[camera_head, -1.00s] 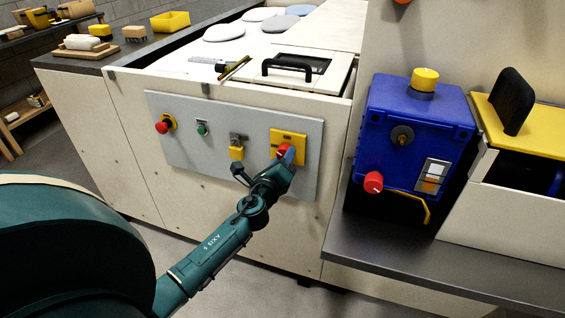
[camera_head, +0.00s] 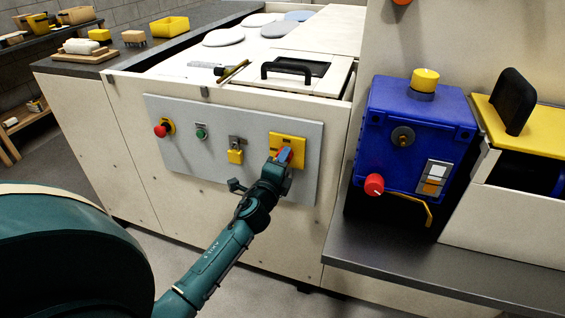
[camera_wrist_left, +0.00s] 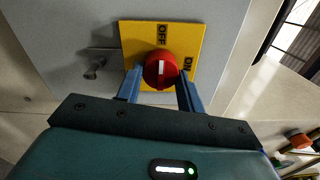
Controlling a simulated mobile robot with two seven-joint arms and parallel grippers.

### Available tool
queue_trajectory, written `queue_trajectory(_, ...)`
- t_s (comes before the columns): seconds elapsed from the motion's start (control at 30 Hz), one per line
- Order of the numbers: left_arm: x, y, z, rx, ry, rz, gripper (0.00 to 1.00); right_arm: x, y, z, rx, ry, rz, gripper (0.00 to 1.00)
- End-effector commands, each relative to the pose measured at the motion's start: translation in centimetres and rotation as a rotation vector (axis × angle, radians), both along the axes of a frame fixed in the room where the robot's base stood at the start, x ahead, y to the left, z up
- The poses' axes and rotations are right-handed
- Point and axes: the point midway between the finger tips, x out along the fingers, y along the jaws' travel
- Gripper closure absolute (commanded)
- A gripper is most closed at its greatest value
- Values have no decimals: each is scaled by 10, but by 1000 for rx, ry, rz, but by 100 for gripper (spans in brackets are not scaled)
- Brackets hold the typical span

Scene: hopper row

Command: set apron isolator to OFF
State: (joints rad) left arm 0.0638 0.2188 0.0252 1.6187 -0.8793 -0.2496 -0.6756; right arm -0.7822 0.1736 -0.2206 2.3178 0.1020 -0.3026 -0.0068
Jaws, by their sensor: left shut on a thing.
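The apron isolator is a yellow plate (camera_head: 288,142) with a red rotary knob (camera_wrist_left: 160,69) on the grey panel (camera_head: 215,168). In the left wrist view the plate (camera_wrist_left: 134,40) reads OFF at the top and ON at the right. The knob's white mark is upright and points roughly towards OFF. My left gripper (camera_wrist_left: 160,82) is shut on the knob, one blue finger on each side. In the head view the left gripper (camera_head: 283,158) hides part of the knob and the plate's lower edge. My right gripper is not in view.
The panel also bears a red button (camera_head: 161,130), a green button (camera_head: 201,134) and a yellow padlock (camera_head: 236,156) left of the isolator. A blue box (camera_head: 415,130) with a red knob (camera_head: 374,185) stands to the right on a dark ledge (camera_head: 440,262).

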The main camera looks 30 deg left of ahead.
Motion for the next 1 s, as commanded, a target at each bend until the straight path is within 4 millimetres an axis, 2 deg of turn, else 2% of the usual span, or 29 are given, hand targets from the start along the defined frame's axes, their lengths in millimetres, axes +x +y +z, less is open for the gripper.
queue_trajectory(0.37, 0, 0, 0, -12, -2, 0, 85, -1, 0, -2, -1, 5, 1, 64)
queue_trajectory(0.4, 0, 0, 0, -13, -2, 0, 62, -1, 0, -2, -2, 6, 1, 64)
queue_trajectory(0.63, 0, 0, 0, -10, -1, 0, 43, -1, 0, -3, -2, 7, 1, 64)
queue_trajectory(0.87, 0, 0, 0, -9, -2, 0, 41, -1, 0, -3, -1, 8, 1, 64)
queue_trajectory(1.0, -7, -2, -1, -8, 0, -1, 41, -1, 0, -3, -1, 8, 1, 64)
